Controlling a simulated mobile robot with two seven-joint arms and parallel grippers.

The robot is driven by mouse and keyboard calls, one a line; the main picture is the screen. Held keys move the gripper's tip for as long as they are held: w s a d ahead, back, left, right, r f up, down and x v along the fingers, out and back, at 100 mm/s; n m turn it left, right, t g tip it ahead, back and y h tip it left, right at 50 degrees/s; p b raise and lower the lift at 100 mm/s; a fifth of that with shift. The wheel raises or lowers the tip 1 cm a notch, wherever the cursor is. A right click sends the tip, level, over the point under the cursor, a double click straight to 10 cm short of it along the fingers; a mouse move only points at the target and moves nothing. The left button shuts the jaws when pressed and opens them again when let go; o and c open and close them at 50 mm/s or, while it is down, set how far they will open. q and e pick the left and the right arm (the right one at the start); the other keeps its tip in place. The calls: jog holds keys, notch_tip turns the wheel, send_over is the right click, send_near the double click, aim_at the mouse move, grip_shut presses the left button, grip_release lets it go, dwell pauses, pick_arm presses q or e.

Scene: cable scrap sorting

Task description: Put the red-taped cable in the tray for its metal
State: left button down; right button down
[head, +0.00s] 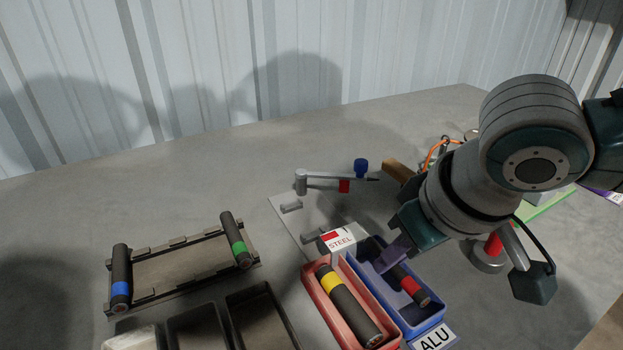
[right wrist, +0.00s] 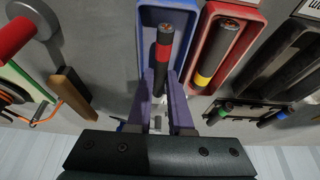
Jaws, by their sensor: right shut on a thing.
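The red-taped cable (head: 414,289) is black with a red band and lies lengthwise within the walls of the blue tray (head: 443,312). The tray has an ALU card (head: 435,338) at its front. My right gripper (head: 396,260) is shut on the cable behind the red band. In the right wrist view the purple fingers (right wrist: 162,78) flank the cable (right wrist: 164,50), whose coppery end points into the blue tray (right wrist: 187,15). I cannot tell whether the cable touches the tray floor. My left gripper is not in view.
A red tray (head: 313,297) holding a yellow-taped cable (head: 346,304) stands beside the blue one. A STEEL sign (head: 340,243) is behind them. A rack (head: 180,268) at left holds blue- and green-taped cables. Dark empty trays (head: 197,328) stand in front. A lever device (head: 325,181) is behind.

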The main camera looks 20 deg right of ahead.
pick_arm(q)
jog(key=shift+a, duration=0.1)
pick_arm(e)
jog(key=c, duration=0.7)
grip_release()
jog(key=shift+c, duration=0.2)
notch_tip(320, 180, up, 7)
jog(key=p, duration=0.9)
jog(key=shift+r, duration=0.1)
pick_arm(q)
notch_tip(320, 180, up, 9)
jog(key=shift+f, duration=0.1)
